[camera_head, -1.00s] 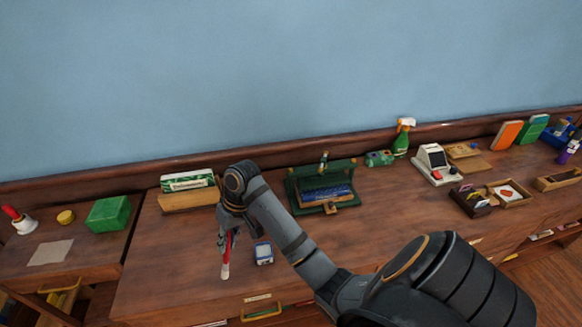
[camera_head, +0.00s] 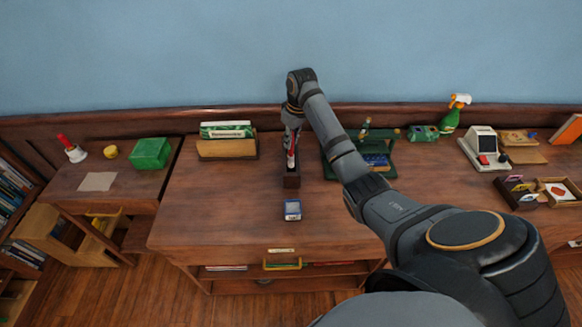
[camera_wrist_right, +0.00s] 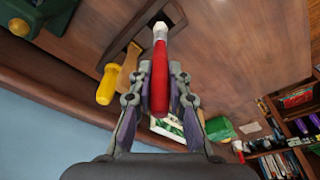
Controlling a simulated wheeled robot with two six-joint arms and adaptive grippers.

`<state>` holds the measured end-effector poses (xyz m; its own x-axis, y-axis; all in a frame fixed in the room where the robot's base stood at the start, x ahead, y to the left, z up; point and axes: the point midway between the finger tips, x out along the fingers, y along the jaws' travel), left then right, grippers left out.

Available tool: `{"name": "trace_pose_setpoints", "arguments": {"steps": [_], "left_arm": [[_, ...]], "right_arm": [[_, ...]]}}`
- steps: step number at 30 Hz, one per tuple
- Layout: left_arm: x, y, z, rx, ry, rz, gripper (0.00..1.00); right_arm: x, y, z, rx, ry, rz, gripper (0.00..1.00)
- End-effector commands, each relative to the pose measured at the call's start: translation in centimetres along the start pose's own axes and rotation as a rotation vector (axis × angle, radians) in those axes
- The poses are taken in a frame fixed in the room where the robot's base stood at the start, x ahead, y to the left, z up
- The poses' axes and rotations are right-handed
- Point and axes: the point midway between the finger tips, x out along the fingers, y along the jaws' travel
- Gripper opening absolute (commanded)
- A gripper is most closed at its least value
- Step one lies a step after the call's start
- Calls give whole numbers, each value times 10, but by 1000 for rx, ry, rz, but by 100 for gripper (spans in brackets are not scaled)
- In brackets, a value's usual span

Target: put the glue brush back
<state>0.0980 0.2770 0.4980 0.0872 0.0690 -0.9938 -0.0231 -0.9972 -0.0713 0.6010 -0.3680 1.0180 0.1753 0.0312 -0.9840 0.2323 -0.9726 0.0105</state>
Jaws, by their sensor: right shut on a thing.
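The glue brush, with a red handle (camera_wrist_right: 160,78) and a pale end, is held in my right gripper (camera_wrist_right: 160,88). In the head view the right gripper (camera_head: 291,137) points down over a narrow dark wooden holder (camera_head: 292,181) on the desk, and the brush's red handle (camera_head: 291,157) shows just above it. In the wrist view the brush's pale end lies over or at the holder's opening (camera_wrist_right: 177,17); I cannot tell whether it is inside. A yellow-handled tool (camera_wrist_right: 107,85) is beside the holder's far end. My left gripper is not in view.
A small blue-and-white box (camera_head: 292,210) lies in front of the holder. A wooden box of cards (camera_head: 227,149) stands to the left, a green case (camera_head: 376,146) to the right, partly behind my arm. The desk (camera_head: 220,215) is clear at the front left.

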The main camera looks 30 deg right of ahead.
Motion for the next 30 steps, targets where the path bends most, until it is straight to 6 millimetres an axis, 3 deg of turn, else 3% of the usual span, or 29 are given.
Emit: {"name": "trace_pose_setpoints", "arguments": {"steps": [6,10,16,27,28,30], "left_arm": [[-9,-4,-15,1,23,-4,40],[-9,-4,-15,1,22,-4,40],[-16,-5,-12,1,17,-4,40],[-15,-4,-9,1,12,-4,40],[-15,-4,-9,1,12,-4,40],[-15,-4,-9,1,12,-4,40]], "right_arm": [[30,-1,5,1,0,-2,0],[35,-1,6,1,0,-1,0],[64,-2,12,1,-2,-1,0],[71,-2,13,1,1,-1,0],[71,-2,13,1,1,0,19],[71,-2,13,1,1,0,29]]}}
